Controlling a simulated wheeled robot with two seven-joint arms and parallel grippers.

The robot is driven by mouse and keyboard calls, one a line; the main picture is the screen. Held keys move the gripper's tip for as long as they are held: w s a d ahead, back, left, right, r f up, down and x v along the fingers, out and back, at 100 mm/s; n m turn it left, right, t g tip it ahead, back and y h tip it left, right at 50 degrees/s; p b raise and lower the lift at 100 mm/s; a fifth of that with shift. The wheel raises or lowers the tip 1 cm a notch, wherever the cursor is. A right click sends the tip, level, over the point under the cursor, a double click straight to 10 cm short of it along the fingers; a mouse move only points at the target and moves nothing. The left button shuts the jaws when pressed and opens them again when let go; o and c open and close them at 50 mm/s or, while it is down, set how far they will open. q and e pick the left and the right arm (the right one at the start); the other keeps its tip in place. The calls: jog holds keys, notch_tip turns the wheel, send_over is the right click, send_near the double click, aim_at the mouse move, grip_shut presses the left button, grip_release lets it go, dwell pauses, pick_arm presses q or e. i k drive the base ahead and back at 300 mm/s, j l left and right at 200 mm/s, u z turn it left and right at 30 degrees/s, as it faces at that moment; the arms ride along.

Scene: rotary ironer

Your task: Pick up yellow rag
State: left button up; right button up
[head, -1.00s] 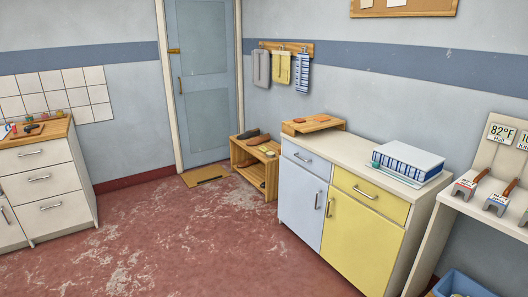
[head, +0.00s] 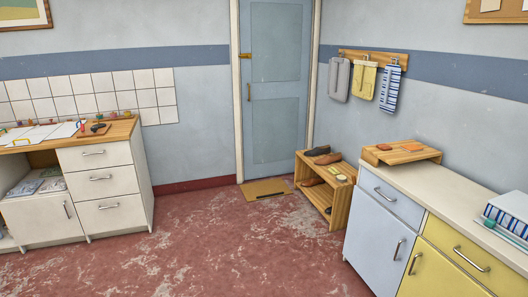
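The yellow rag (head: 364,82) hangs from a wooden wall rack (head: 372,58), right of the door. It hangs between a grey cloth (head: 339,79) on its left and a blue-and-white striped cloth (head: 389,88) on its right. Neither of my grippers shows in the head view.
A wooden shoe shelf (head: 341,206) stands on the floor below the rack. A counter with blue and yellow doors (head: 455,213) runs along the right, with a small wooden stand (head: 402,154) on it. A white drawer unit (head: 107,183) stands left. The middle floor is open.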

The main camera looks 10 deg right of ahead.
aim_at(332, 170)
jog(key=i, duration=0.95)
jog(key=i+z, duration=0.1)
jog(key=i, duration=0.85)
jog(key=i+j+z, duration=0.1)
jog(key=i, duration=0.85)
jog(key=i+j, duration=0.15)
jog(key=i, duration=0.85)
jog(key=i+l+z, duration=0.1)
jog(key=i+z, duration=0.3)
jog(key=i, duration=0.2)
jog(key=i+z, duration=0.45)
jog(key=i, duration=0.15)
jog(key=i+j+z, duration=0.4)
jog(key=i, duration=0.15)
jog(key=l, duration=0.1)
